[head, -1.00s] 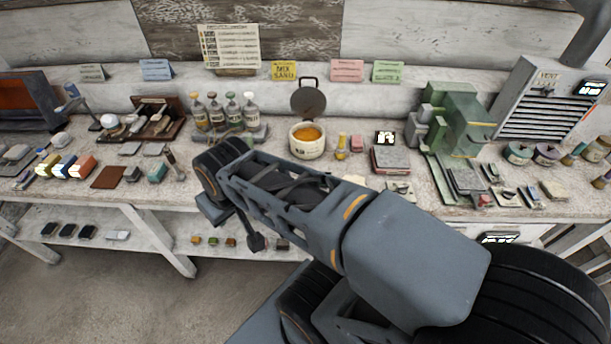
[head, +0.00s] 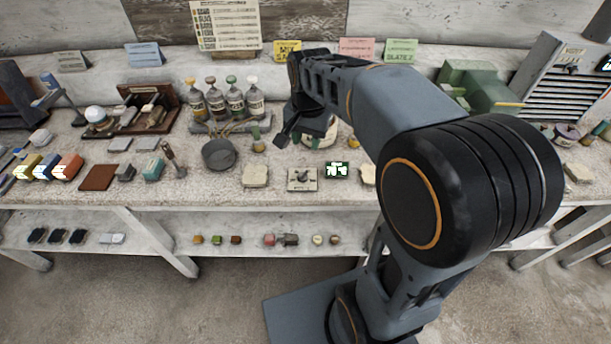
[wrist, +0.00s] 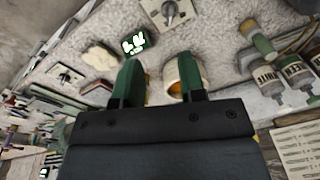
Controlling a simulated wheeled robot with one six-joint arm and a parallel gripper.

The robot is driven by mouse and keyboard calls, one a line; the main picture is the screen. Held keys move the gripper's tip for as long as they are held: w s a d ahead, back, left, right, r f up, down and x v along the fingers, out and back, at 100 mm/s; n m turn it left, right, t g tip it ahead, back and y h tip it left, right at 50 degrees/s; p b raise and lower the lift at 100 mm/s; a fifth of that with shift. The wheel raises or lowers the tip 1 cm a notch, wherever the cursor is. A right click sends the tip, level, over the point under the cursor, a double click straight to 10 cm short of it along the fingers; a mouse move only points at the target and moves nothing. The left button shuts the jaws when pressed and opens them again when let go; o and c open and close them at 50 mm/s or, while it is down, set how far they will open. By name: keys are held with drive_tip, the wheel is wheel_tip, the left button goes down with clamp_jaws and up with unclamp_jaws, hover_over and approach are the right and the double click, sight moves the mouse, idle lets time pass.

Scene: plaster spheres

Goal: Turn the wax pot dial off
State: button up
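The wax pot (head: 322,141) is a pale round pot on the bench, mostly hidden behind my arm in the head view. Its amber rim shows just beyond my fingers in the wrist view (wrist: 181,76). A pale dial plate with a grey knob (head: 303,179) lies in front of the pot, beside a small green-lit display (head: 337,170). The plate (wrist: 170,12) and display (wrist: 133,43) also show in the wrist view. The knob's setting is too small to read. My gripper (wrist: 157,76) is open and empty, above the bench near the pot; it also shows in the head view (head: 305,128).
Another plate with a knob (wrist: 65,76) lies farther along the bench. Several bottles (head: 228,100) stand left of the pot. A dark round vessel (head: 219,154) and a pale block (head: 255,177) lie nearby. A green machine (head: 485,88) stands at right.

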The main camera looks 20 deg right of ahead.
sight(302, 172)
drive_tip(key=w+f+m, duration=0.1)
drive_tip(key=f, duration=0.4)
drive_tip(key=w+f+m+b, duration=0.1)
drive_tip(key=w+f, duration=0.1)
drive_tip(key=f, duration=0.4)
drive_tip(key=w+f+m+g, duration=0.1)
drive_tip(key=f, duration=0.5)
drive_tip(key=shift+w+d+b, duration=0.15)
drive_tip(key=shift+w+b, duration=0.2)
drive_tip(key=shift+w, duration=0.05)
clamp_jaws()
